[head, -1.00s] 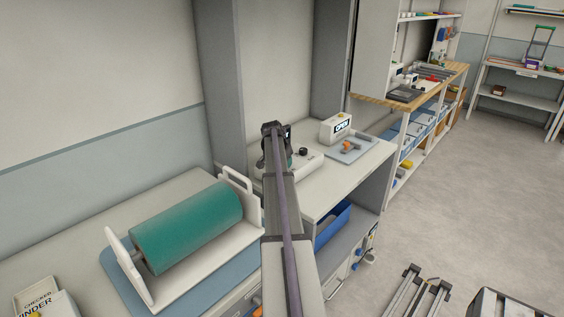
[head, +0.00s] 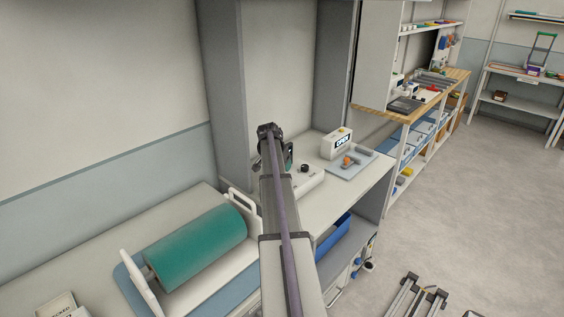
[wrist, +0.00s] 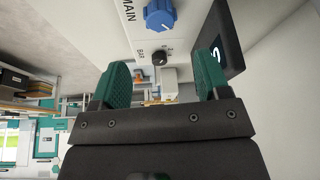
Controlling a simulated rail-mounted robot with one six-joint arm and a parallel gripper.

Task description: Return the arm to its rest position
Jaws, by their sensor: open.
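My arm reaches forward through the middle of the head view. The end of my arm shows there, but its fingertips are hardly visible. In the wrist view my gripper (wrist: 160,80) is open, with its two green-padded fingers apart and nothing held between them. Beyond the fingers is a light panel with a blue knob (wrist: 160,16), a small black knob (wrist: 159,58) and the letters "MAIN". A dark display (wrist: 216,50) is close to the right finger. I cannot tell whether they touch.
A green roller (head: 198,247) in a white stand is at left on the bench. A white box with an "OPEN" sign (head: 342,141) and a grey-blue tray (head: 365,166) stand on the bench to the right of my arm. A wooden-topped workbench (head: 440,92) is farther back.

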